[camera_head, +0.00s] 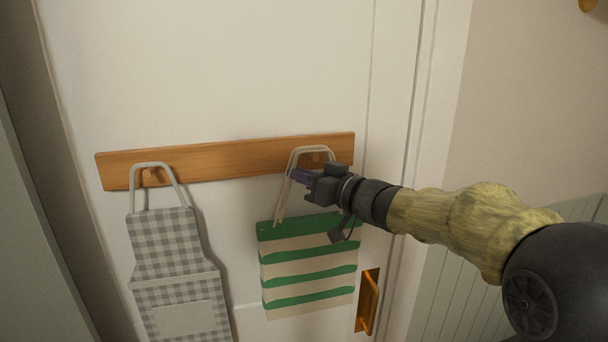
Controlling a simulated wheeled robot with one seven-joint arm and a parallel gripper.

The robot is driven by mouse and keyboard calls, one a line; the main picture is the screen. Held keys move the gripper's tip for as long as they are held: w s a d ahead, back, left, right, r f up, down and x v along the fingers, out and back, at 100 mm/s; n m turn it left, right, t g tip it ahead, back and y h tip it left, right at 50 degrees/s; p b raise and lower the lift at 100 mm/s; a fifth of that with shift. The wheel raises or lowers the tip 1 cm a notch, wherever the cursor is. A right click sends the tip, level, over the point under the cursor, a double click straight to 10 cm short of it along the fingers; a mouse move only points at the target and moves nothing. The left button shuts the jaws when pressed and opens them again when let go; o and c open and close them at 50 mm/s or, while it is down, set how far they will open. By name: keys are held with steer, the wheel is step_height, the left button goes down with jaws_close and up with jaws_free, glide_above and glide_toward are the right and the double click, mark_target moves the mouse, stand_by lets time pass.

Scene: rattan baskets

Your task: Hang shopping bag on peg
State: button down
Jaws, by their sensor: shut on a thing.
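A shopping bag (308,276) with green and cream stripes is in the middle of the head view, in front of the white door. Its pale handles (292,172) rise in a loop around the right peg (313,158) on the wooden rail (228,160). I cannot tell whether the loop rests on the peg or is just in front of it. My gripper (299,177) comes in from the right, just below the rail, and is shut on the bag's handle. The gripper body hides part of the handles and the bag's upper right corner.
A grey checked apron (170,250) hangs by its strap from the left peg (153,175). A brass door handle (369,300) sticks out to the lower right of the bag. The rail between the two pegs is clear.

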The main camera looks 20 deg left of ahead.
steer(key=shift+w+a+f, duration=0.15)
steer(key=shift+w+f, duration=0.05)
steer(key=shift+w, duration=0.05)
stand_by(0.6)
steer(key=c, duration=1.5)
jaws_free()
steer(key=shift+o, duration=0.2)
steer(key=shift+f, duration=0.1)
steer(key=b+v, duration=0.5)
steer(key=v, duration=1.2)
steer(key=shift+d, duration=0.2)
